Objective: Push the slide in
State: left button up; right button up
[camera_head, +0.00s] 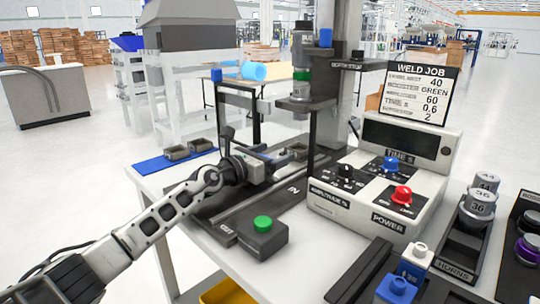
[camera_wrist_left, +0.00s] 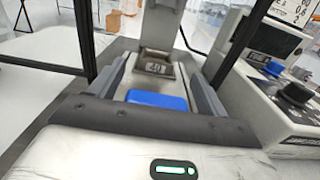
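My left gripper (camera_head: 268,168) is low over the dark slide track on the white table, pointing toward the welder's column. In the left wrist view its two grey fingers (camera_wrist_left: 165,88) are spread apart, with a blue block (camera_wrist_left: 157,99) between them. I cannot tell whether the fingers press on the block. Just beyond the block is a grey nest (camera_wrist_left: 155,67) with a part in it. The slide's base carries an OUT label (camera_head: 226,228) at the near end and an IN label (camera_head: 293,189) toward the column. The arm and gripper hide much of the slide in the head view. My right gripper is not in view.
A box with a green button (camera_head: 263,224) stands close in front of the track. The control box (camera_head: 385,180) with blue, black and red knobs stands to the right. The welder's stack (camera_head: 302,75) hangs above the IN end.

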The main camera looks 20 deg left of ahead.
pick_arm(q)
jog(key=shift+s+a, duration=0.1)
jog(key=shift+s+a+p, duration=0.25)
jog(key=shift+s+p, duration=0.05)
jog(key=shift+s, duration=0.1)
jog(key=p+v, duration=0.2)
jog(key=v, duration=0.5)
jog(key=shift+s, duration=0.15)
jog(key=v, duration=0.6)
jog(key=shift+s+a+f+b, duration=0.15)
jog(key=shift+s+f+b, duration=0.1)
jog(key=shift+b, duration=0.1)
jog(key=shift+s+a+r, duration=0.1)
jog(key=shift+s+r, duration=0.05)
jog(key=shift+s, duration=0.15)
jog(key=shift+s+a+r, duration=0.1)
jog(key=shift+s, duration=0.15)
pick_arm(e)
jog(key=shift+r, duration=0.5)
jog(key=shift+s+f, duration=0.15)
